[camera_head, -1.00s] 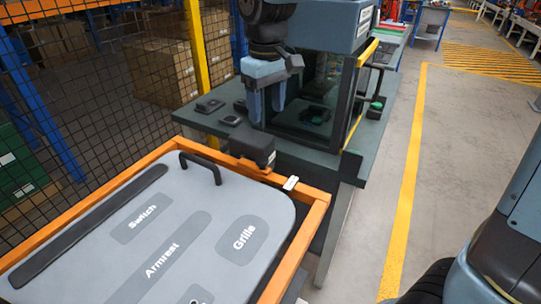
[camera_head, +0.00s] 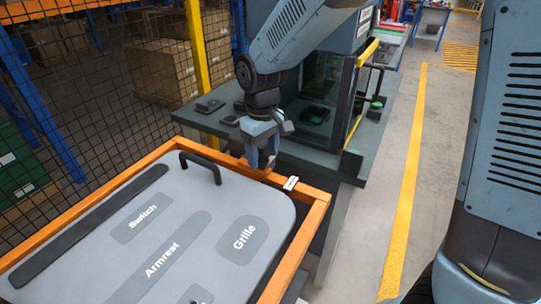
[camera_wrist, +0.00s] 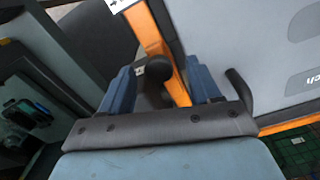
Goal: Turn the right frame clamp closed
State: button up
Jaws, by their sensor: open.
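The right frame clamp is a dark part with a round knob (camera_wrist: 158,68), mounted on the orange frame (camera_head: 318,215). In the wrist view the knob sits between the two blue fingers of my gripper (camera_wrist: 165,85), with gaps showing on both sides. In the head view my gripper (camera_head: 262,155) points down over the far bar of the frame, and its fingers hide most of the clamp. My gripper is open and grips nothing. The grey door panel (camera_head: 90,240) lies inside the frame, with a black handle (camera_head: 205,165) left of my gripper.
A dark bench (camera_head: 335,165) with a glass-sided cabinet stands just behind the frame. A small white piece (camera_head: 291,183) lies on the frame bar right of my gripper. A black mesh fence (camera_head: 70,90) with a yellow post (camera_head: 196,45) is at the left. Open floor lies right.

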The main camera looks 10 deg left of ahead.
jog(key=shift+f, duration=0.6)
jog(key=shift+c, duration=0.3)
grip_shut()
